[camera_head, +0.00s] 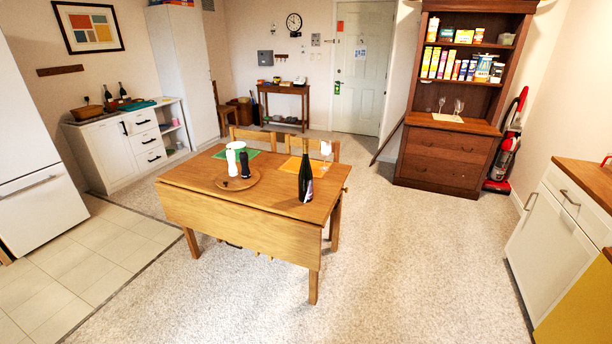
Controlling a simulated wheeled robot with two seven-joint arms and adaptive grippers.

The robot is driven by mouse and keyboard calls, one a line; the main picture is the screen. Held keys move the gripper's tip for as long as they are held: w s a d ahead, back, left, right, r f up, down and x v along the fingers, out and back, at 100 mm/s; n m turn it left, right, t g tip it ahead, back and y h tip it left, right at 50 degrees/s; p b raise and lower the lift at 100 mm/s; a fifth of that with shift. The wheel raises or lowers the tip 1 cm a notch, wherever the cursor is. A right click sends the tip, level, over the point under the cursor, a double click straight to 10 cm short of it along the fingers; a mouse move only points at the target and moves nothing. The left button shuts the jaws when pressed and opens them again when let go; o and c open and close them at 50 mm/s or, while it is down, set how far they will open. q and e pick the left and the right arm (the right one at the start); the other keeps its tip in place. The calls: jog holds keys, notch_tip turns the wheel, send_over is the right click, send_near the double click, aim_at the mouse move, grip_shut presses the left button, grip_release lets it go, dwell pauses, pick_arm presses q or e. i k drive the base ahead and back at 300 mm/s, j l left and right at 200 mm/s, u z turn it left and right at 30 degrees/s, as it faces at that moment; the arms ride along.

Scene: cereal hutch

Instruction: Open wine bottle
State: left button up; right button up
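A dark wine bottle (306,172) stands upright near the right end of the wooden drop-leaf table (200,176). Its neck is dark and a label shows low on its body; I cannot tell whether it is corked. No corkscrew can be made out. Neither of my grippers is in the head view.
A round wooden tray (225,183) on the table holds a white and a black shaker or mill. Chairs stand behind the table. A hutch (445,153) with glasses and boxes is at the back right. Carpet in front is clear.

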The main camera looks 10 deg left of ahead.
aim_at(305, 178)
jog(key=i+j+z, duration=0.4)
jog(key=j, duration=0.65)
jog(key=i+j+z, duration=0.15)
jog(key=j+z, duration=0.2)
jog(key=j, duration=0.7)
jog(key=j+z, duration=0.4)
jog(key=j, duration=0.7)
jog(key=j+z, duration=0.4)
jog(key=j, duration=0.8)
jog(key=k, duration=0.05)
